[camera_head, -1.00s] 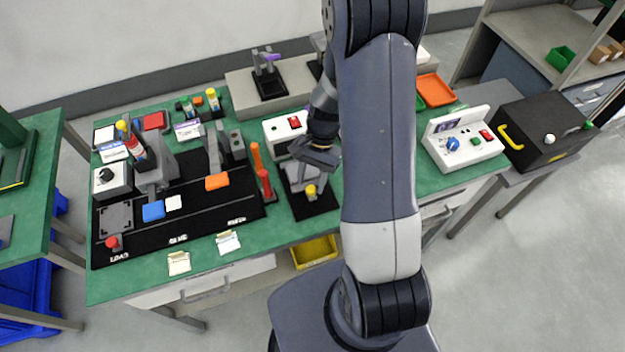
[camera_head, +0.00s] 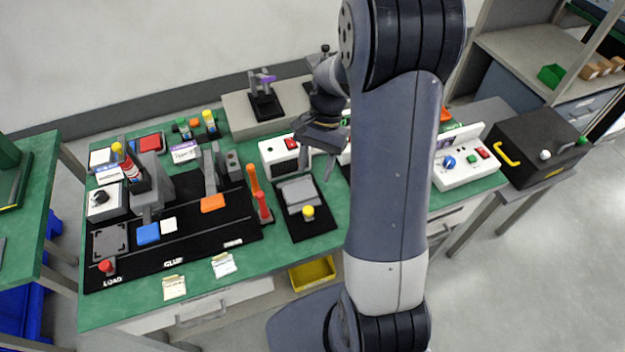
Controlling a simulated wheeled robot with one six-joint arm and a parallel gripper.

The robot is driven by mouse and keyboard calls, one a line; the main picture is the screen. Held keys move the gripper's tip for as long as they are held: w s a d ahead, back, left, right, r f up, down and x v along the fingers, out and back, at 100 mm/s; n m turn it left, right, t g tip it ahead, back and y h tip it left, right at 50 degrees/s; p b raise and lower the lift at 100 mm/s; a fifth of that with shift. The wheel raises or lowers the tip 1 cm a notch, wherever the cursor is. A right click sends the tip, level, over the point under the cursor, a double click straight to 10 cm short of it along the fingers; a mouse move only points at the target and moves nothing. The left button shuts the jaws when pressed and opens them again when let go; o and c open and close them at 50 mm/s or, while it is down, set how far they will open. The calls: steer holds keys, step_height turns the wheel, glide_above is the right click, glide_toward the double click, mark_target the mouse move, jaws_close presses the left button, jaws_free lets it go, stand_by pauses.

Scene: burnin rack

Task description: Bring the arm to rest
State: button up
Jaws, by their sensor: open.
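My arm rises through the right middle of the view and bends at the top. My gripper (camera_head: 329,165) hangs at the arm's far end, pointing down, above the green bench near a small black mat with a grey block and a yellow knob. Its jaws are apart, and I see nothing held between them. Part of the wrist is hidden behind my own arm.
The green bench (camera_head: 140,308) carries a black fixture board (camera_head: 190,245), a white box with a red switch (camera_head: 285,155) and a white control panel (camera_head: 468,160). A black box (camera_head: 540,140) stands at the right. A yellow bin (camera_head: 312,274) sits below. Floor at right is clear.

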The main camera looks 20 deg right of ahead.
mark_target(310, 210)
steer(key=shift+d+r, duration=0.1)
steer(key=shift+r, duration=0.2)
steer(key=shift+f, duration=0.1)
steer(key=p+x, duration=0.1)
steer(key=x, duration=1)
steer(key=shift+s, duration=2)
